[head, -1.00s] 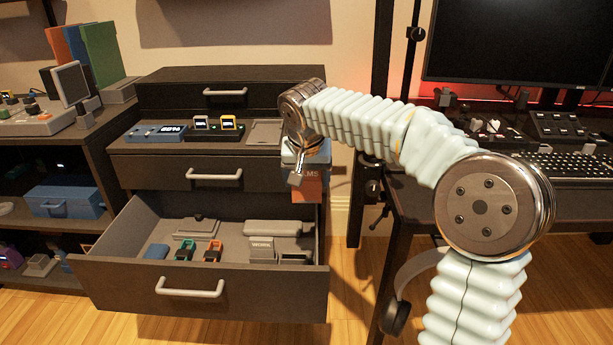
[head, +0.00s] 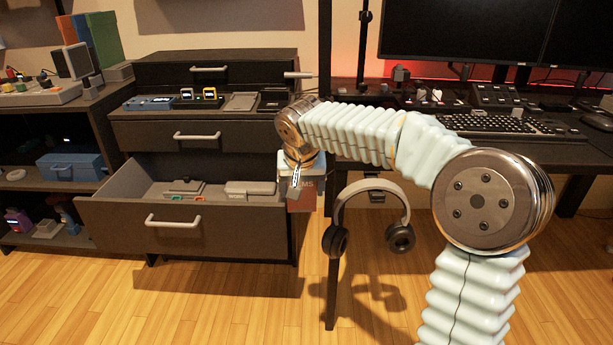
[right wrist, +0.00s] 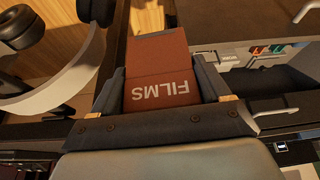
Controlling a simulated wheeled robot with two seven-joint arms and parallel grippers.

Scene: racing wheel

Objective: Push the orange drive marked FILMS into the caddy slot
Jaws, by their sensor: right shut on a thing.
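The orange drive (head: 303,197) marked FILMS hangs below my right gripper (head: 300,178) in the head view, just right of the open drawer. In the right wrist view the drive (right wrist: 160,75) sits between the two fingers of my right gripper (right wrist: 165,92), which is shut on it, and its lettering appears upside down. The drive is in the air, apart from the furniture. I cannot tell which item is the caddy, and no slot shows clearly. My left gripper is not in view.
The lower drawer (head: 185,244) of the dark cabinet is open, with grey cases (head: 250,189) inside. Small devices (head: 200,96) stand on the cabinet's upper surface. Headphones (head: 370,186) hang below the desk (head: 450,158) at right, close to my right gripper. The wooden floor is open in front.

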